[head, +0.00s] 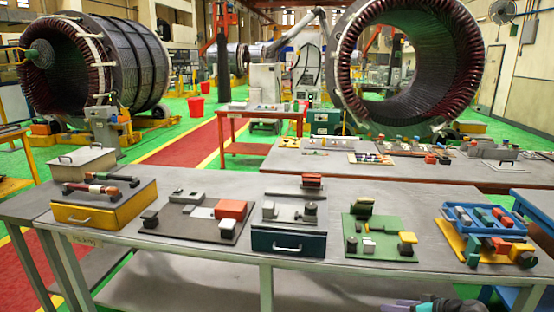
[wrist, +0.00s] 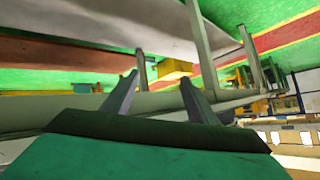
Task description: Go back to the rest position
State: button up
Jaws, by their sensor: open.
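My gripper (wrist: 160,80) shows in the wrist view with its two dark fingers spread apart and nothing between them. A teal block, the gripper's body, fills the bottom of that view. In the head view, only a small purple, teal and dark part of my arm's end shows at the bottom edge, right of centre, in front of the workbench (head: 190,258). The rest of the arm is cut off there. The gripper is apart from the items on the bench.
The bench carries a yellow drawer box (head: 85,215), a grey board (head: 180,228), a dark blue drawer box (head: 290,243), a green board (head: 355,240) and a blue tray (head: 455,213) of small parts. Large stators (head: 345,75) stand behind. A bench leg (wrist: 200,40) shows in the wrist view.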

jog(key=s+a+f+n+g+y, duration=0.1)
jog(key=a+f+g, duration=0.1)
jog(key=a+f, duration=0.6)
jog(key=s+a+f+n+g+y, duration=0.1)
jog(key=s+a+f+g, duration=0.15)
jog(key=a+f, duration=0.6)
jog(key=s+a+f+g, duration=0.2)
jog(key=s+a+f, duration=0.15)
jog(key=a, duration=0.35)
jog(key=s+a+f+g, duration=0.2)
jog(key=s+a+f, duration=0.1)
jog(key=s+a, duration=0.25)
jog(key=s+a+f+g+h, duration=0.2)
jog(key=s+a+f+g, duration=0.1)
jog(key=s+a+f, duration=0.3)
jog(key=s+d+f+m+g+h, duration=0.1)
jog(key=s+d+f+m+h, duration=0.1)
jog(key=s, duration=0.5)
jog(key=s+d+f+m+g+h, duration=0.2)
jog(key=s+d+f+h, duration=0.1)
jog(key=s+d, duration=0.2)
jog(key=shift+s+h, duration=0.3)
jog(key=shift+s, duration=0.95)
jog(key=shift+a, duration=0.1)
